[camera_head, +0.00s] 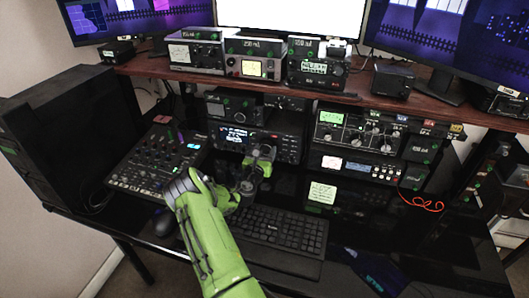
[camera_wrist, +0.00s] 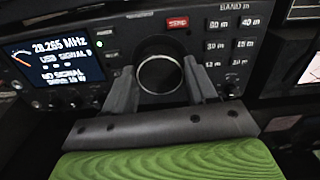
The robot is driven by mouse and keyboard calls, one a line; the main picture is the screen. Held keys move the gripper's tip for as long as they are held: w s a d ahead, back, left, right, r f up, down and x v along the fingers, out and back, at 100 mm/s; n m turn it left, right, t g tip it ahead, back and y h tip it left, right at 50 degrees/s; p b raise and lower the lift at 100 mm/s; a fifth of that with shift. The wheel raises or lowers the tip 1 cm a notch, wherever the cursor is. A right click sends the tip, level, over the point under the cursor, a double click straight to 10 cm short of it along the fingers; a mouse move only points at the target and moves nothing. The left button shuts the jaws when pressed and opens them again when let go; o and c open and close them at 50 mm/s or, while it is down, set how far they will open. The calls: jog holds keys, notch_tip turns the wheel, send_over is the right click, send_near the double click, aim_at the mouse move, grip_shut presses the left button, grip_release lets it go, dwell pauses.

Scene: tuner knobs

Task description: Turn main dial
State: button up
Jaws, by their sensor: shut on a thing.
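The main dial (camera_wrist: 161,74) is a dark round knob with a bright silver rim on the front of a black radio tuner. The tuner (camera_head: 288,147) stands on the desk below the wooden shelf, and its lit display (camera_wrist: 50,58) reads about 28.265 MHz. My gripper (camera_wrist: 161,84) has one grey finger on each side of the dial and is shut on it. In the head view my green arm reaches up from the bottom to the tuner, and my gripper (camera_head: 262,158) hides the dial there.
A keyboard (camera_head: 284,232) lies below my arm, with a mixer panel (camera_head: 157,160) to the left. Other radio units (camera_head: 358,132) stand to the right. The wooden shelf (camera_head: 140,64) with more devices runs above. Band buttons (camera_wrist: 216,45) sit right of the dial.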

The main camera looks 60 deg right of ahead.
jog(key=m+b, duration=0.1)
jog(key=m, duration=0.2)
jog(key=shift+f+m+b, duration=0.15)
jog(key=shift+m+b, duration=1)
jog(key=shift+m, duration=1.15)
jog(key=o, duration=1.1)
jog(key=shift+c, duration=0.2)
jog(key=a, duration=0.5)
jog(key=s+a, duration=0.1)
jog(key=a, duration=0.3)
jog(key=s+a, duration=0.1)
jog(key=a, duration=0.4)
jog(key=shift+s+a, duration=0.1)
jog(key=shift+a, duration=0.25)
jog(key=shift+s+a, duration=0.15)
jog(key=shift+a, duration=0.3)
